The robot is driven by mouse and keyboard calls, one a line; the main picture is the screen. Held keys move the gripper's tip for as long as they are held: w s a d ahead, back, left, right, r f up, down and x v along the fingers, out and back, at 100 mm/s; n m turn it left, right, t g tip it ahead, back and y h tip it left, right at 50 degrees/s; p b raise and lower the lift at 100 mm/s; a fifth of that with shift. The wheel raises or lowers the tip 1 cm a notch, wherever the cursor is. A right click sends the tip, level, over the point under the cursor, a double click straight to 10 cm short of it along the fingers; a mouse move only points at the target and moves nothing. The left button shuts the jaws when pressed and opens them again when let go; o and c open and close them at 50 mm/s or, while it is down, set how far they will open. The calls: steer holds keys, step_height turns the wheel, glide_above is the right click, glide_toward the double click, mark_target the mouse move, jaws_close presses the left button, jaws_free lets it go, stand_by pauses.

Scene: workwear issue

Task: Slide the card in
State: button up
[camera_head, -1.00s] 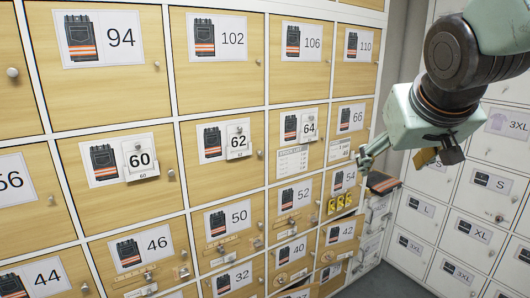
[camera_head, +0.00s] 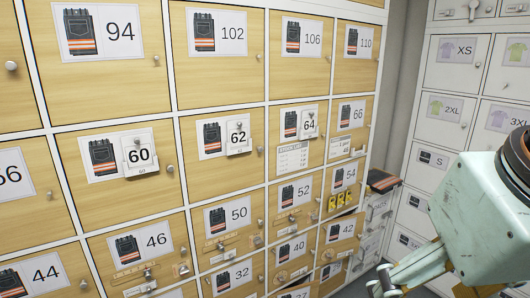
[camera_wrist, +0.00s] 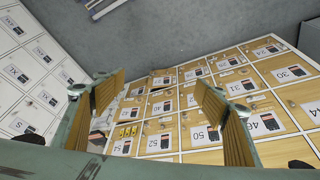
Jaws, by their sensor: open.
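Loose-looking white number cards hang on the wooden locker doors in the head view: card 60 (camera_head: 141,155), card 62 (camera_head: 238,137) and card 64 (camera_head: 308,125). Each overlaps a printed label with a picture of dark trousers. I cannot tell which of these is the task's card, nor make out a slot clearly. My gripper (camera_head: 384,283) is low at the right in the head view, apart from the doors. In the wrist view my gripper (camera_wrist: 157,84) is open, with nothing between its two fingers; locker doors lie beyond them.
A dark folded garment (camera_head: 381,181) lies on stacked grey boxes (camera_head: 376,213) in the corner. Yellow tags (camera_head: 339,200) hang on door 54. White lockers (camera_head: 450,65) with size labels stand at the right. Small knobs stick out from the doors.

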steer(key=shift+s+a+f, duration=0.2)
steer(key=shift+s+f, duration=0.05)
steer(key=shift+s, duration=0.4)
steer(key=shift+s+a+f, duration=0.2)
steer(key=shift+s, duration=0.45)
stand_by(0.8)
